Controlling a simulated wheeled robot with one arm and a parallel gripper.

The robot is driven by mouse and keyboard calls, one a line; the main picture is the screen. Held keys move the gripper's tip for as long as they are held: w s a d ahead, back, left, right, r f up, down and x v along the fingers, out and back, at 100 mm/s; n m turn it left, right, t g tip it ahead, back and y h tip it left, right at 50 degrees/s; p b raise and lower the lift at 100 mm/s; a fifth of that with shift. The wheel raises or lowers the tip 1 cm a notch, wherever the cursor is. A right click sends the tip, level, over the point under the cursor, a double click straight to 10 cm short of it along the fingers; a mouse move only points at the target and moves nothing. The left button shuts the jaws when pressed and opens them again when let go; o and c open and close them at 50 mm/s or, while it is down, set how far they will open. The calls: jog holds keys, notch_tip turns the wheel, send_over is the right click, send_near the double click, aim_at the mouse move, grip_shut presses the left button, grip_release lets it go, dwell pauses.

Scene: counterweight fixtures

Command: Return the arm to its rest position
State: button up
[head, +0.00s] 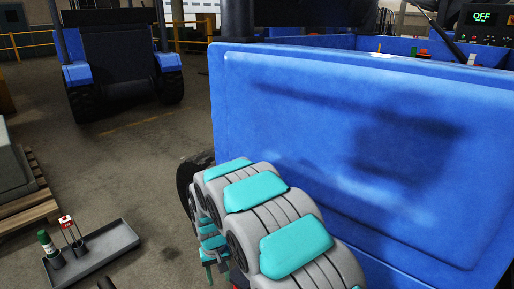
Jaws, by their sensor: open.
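My arm, grey with teal pads, is folded in the lower middle of the head view, close in front of a large blue panel (330,110). Its upper bend is near the panel's lower left edge. My gripper (218,272) hangs below the bend, pointing down, partly hidden behind my arm links. Its teal fingers are apart, and I see nothing held between them. Whether the arm touches the panel cannot be told.
A grey tray (110,242) on the floor at lower left holds a green-capped item (46,240) and a red-and-white-topped item (67,222). A wooden pallet (30,207) is at the left edge. A blue wheeled machine (115,55) stands behind. An OFF display (482,17) is at upper right.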

jog(key=s+d+r+m+p, duration=0.1)
jog(key=s+d+r+p, duration=0.1)
jog(key=s+d+r, duration=0.6)
jog(key=s+d+r+m+p, duration=0.1)
jog(key=s+d+r, duration=0.3)
jog(key=d+r, duration=0.7)
jog(key=s+d+r+p, duration=0.1)
jog(key=s+d+r, duration=0.1)
jog(key=s, duration=0.5)
jog(key=s+d+r+m+g+p, duration=0.1)
jog(key=s+d+r, duration=0.2)
jog(key=s, duration=0.4)
jog(key=s+d+r+p, duration=0.1)
jog(key=s+d+r, duration=0.2)
jog(key=s, duration=0.4)
jog(key=shift+d+m+g+p, duration=0.25)
jog(key=shift+m+g+p, duration=0.05)
jog(key=shift+m, duration=0.1)
